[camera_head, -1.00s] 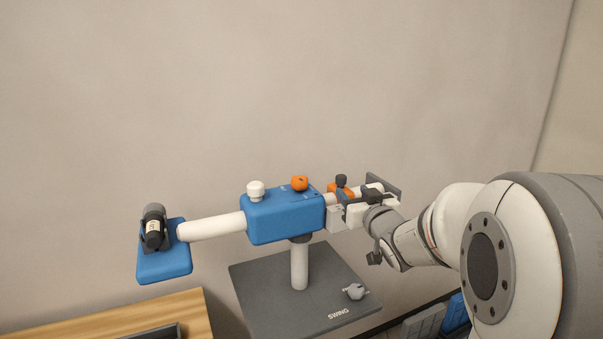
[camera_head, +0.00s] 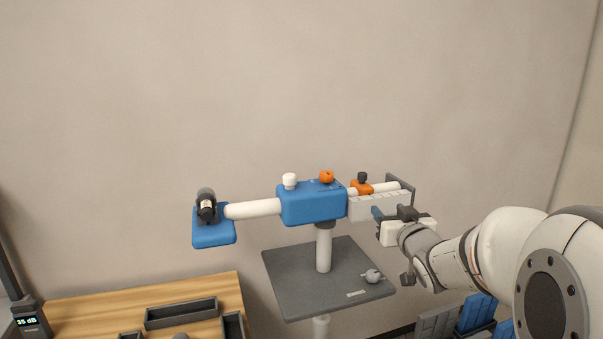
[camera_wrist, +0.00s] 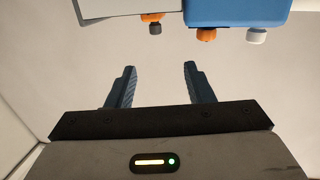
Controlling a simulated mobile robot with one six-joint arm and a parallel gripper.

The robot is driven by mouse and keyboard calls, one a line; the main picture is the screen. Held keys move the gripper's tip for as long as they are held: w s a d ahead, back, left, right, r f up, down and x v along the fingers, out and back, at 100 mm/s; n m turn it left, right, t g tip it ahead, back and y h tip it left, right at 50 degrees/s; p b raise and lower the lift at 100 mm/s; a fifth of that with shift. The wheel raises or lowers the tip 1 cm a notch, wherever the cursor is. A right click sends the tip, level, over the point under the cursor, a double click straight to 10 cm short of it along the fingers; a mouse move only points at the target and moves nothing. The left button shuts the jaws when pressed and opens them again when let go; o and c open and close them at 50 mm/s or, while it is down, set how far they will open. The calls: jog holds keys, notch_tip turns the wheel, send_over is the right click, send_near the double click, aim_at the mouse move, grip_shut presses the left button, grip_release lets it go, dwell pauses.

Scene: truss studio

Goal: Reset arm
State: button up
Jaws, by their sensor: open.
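My gripper (camera_head: 383,213) is in the right half of the head view, just below and in front of the right end of a boom rig. In the wrist view my gripper (camera_wrist: 157,85) has its two dark blue fingers apart with nothing between them. The rig has a blue central housing (camera_head: 312,203) with a white knob (camera_head: 289,181) and an orange knob (camera_head: 326,177) on top. A white block (camera_head: 378,206) sits on the rig's right arm near an orange clamp (camera_head: 361,188). A gap shows between my fingers and the rig in the wrist view.
A blue plate (camera_head: 214,236) with a black cylinder (camera_head: 206,207) hangs at the rig's left end. A wooden table (camera_head: 90,311) with dark trays is at lower left. Blue bins (camera_head: 476,313) stand at lower right.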

jog(key=s+a+f+g, duration=0.1)
jog(key=s+f+g, duration=0.3)
jog(key=s, duration=0.6)
jog(key=s+a+f+m+g+h, duration=0.1)
jog(key=s+f+g, duration=0.4)
jog(key=s, duration=0.5)
jog(key=s+a+f+g+h, duration=0.1)
jog(key=s+a+f+g, duration=0.2)
jog(key=s, duration=0.6)
jog(key=f+g, duration=0.1)
jog(key=g, duration=0.1)
jog(key=shift+s+f+g, duration=0.25)
jog(key=shift+s+g, duration=0.05)
jog(key=shift+s, duration=0.1)
jog(key=shift+c, duration=0.3)
